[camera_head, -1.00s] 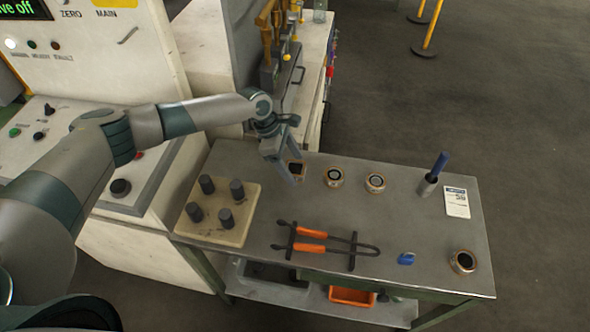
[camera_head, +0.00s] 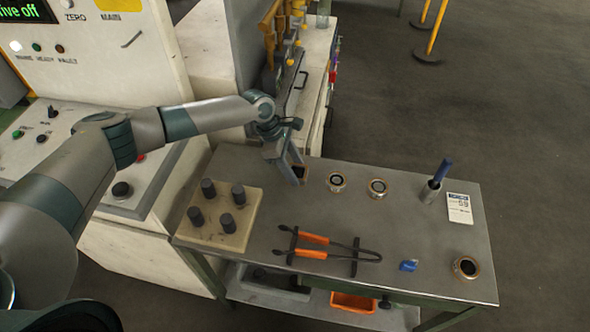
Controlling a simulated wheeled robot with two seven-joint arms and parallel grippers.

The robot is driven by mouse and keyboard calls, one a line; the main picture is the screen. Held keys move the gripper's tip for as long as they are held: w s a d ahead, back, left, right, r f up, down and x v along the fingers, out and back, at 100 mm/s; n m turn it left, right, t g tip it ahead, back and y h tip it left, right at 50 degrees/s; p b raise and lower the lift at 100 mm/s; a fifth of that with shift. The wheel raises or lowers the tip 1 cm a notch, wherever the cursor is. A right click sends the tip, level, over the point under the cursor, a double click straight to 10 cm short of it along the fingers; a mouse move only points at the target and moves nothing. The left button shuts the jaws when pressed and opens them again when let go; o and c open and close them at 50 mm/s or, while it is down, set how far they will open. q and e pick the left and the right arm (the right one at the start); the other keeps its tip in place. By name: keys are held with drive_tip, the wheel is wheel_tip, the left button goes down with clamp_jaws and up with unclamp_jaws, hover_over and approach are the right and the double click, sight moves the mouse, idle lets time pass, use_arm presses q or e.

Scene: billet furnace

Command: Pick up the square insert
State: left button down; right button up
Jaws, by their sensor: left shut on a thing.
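The square insert (camera_head: 303,173) is a small brown-rimmed block with a dark square opening, near the back edge of the grey metal table (camera_head: 330,212). My left gripper (camera_head: 293,176) reaches down to it from the left, and its fingers partly hide it. The gripper is shut on the insert. I cannot tell whether the insert is clear of the table top. My right gripper is not in view.
Two round inserts (camera_head: 336,182) (camera_head: 377,187) stand to the right. A pegged block (camera_head: 220,217), orange-handled tongs (camera_head: 312,246), a blue item (camera_head: 408,265), a third ring (camera_head: 466,267), a cup with a blue-handled tool (camera_head: 431,190) and a card (camera_head: 459,208) share the table.

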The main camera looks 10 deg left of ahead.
sight(296, 172)
use_arm(q)
drive_tip(key=shift+r+b, duration=0.3)
drive_tip(key=shift+r, duration=0.6)
drive_tip(key=shift+d+r+b, duration=0.15)
drive_tip(key=shift+r+b, duration=0.05)
drive_tip(key=shift+r, duration=0.35)
drive_tip(key=shift+d+r+b, duration=0.15)
drive_tip(key=shift+r+b, duration=0.05)
drive_tip(key=shift+r, duration=0.3)
drive_tip(key=s+d+r+b, duration=0.3)
drive_tip(key=d+r, duration=0.3)
drive_tip(key=d, duration=0.4)
drive_tip(key=shift+s+d+r, duration=0.25)
drive_tip(key=shift+s+r, duration=0.15)
drive_tip(key=shift+s, duration=0.05)
drive_tip(key=shift+a, duration=0.1)
drive_tip(key=s+a+r+m+g+y, duration=0.2)
drive_tip(key=s+a+r+m, duration=0.1)
drive_tip(key=s+a+m, duration=0.5)
drive_tip(key=s+a+r+m+g+y, duration=0.2)
drive_tip(key=s+a+r+m, duration=0.1)
drive_tip(key=s+a+m, duration=0.4)
drive_tip(key=a+m, duration=0.3)
drive_tip(key=shift+s+a+r+g, duration=0.15)
drive_tip(key=shift+s+a+g, duration=0.1)
drive_tip(key=shift+s+g, duration=0.1)
drive_tip(key=shift+a, duration=0.1)
